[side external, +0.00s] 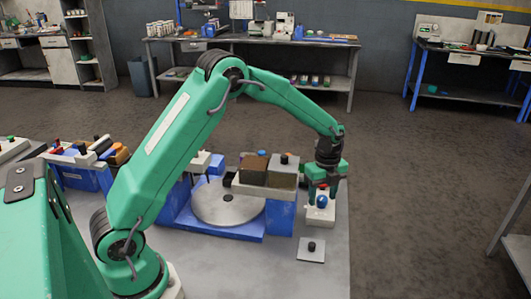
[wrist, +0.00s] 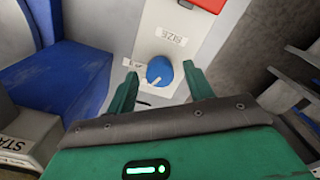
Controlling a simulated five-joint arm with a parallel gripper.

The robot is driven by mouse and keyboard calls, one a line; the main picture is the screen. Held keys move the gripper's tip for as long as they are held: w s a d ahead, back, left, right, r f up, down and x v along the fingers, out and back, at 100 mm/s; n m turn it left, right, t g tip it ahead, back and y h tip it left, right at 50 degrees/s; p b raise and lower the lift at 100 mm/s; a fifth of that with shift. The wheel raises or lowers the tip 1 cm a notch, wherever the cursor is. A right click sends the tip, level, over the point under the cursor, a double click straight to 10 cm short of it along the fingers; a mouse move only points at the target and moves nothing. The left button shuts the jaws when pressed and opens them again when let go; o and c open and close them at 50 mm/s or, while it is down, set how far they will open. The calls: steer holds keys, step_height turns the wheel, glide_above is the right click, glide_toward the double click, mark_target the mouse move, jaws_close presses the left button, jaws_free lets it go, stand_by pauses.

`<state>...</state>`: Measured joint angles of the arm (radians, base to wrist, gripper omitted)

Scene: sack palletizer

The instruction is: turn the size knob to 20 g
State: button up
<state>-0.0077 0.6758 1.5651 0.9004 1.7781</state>
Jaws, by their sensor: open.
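The size knob (wrist: 160,70) is a round blue knob on a pale panel (wrist: 151,40). A SIZE label (wrist: 172,37) shows upside down beside it in the wrist view. Small marks lie around the knob, but I cannot read which one it points to. My gripper (wrist: 160,74) is open, with one green finger on each side of the knob and a visible gap to it. In the side view my gripper (side external: 322,190) points down, close above the blue knob (side external: 321,201).
A red part (wrist: 205,4) sits on the panel beyond the label. Blue machine parts (wrist: 60,75) are to the left. In the side view a round grey turntable (side external: 225,208) and a small plate with a black knob (side external: 311,247) are nearby.

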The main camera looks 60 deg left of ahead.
steer(key=shift+f, duration=0.45)
steer(key=c, duration=1)
steer(key=shift+n, duration=2.3)
steer(key=o, duration=1)
